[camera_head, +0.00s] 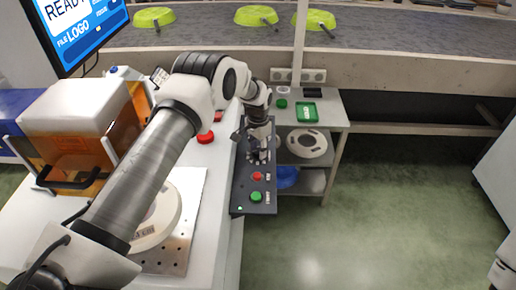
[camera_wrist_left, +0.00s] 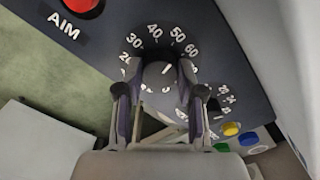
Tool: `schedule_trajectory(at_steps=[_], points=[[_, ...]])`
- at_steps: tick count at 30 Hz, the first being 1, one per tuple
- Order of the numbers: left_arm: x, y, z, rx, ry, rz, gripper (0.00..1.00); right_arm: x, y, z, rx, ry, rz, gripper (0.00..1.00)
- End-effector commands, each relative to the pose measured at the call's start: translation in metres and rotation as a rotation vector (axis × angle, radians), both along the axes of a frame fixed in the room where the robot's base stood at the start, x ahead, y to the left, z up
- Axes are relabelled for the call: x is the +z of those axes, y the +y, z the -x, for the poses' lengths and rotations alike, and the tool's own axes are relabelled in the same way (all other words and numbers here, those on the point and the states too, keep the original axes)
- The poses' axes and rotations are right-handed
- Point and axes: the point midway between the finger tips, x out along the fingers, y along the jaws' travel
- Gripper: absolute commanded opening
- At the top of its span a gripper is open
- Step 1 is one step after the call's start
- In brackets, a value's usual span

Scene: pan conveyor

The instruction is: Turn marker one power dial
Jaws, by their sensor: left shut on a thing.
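My left gripper (camera_head: 259,153) reaches down onto the dark control panel (camera_head: 241,188) in the head view. In the left wrist view its two fingers (camera_wrist_left: 160,95) stand on either side of a dark round dial knob (camera_wrist_left: 158,74) and are shut on it. A white scale with 30, 40, 50 and 60 rings the knob, and a light line marks its top. A second numbered scale (camera_wrist_left: 230,104) shows to the right, partly hidden by a finger. I cannot read a dial name. The right gripper is not clearly visible.
The panel has a red button (camera_head: 257,176) and a green button (camera_head: 256,196). Behind it is a shelf cart with a green tray (camera_head: 306,113). Green pans (camera_head: 256,15) sit on the conveyor at the back. The floor at right is clear.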

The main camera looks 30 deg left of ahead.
Motion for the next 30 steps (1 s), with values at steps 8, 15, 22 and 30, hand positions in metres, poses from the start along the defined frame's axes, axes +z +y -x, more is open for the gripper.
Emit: schedule_trajectory(at_steps=[8, 15, 22, 30], points=[[-0.0001, -0.0001, -0.0002, 0.082, -0.001, 0.000, 0.03, 0.0007, 0.0000, 0.0000, 0.000, 0.000, 0.000, 0.40], [-0.0002, -0.0001, -0.0002, 0.094, -0.001, 0.000, 0.03, 0.0007, 0.0000, 0.0000, 0.000, 0.000, 0.000, 0.40], [-0.0001, 0.0000, -0.0001, 0.093, -0.001, 0.000, 0.41, 0.0007, 0.0000, 0.0000, 0.000, 0.000, 0.000, 0.40], [-0.0001, 0.0000, 0.0000, 0.093, 0.000, 0.000, 0.63, 0.0007, 0.0000, 0.0000, 0.000, 0.000, 0.000, 0.40]])
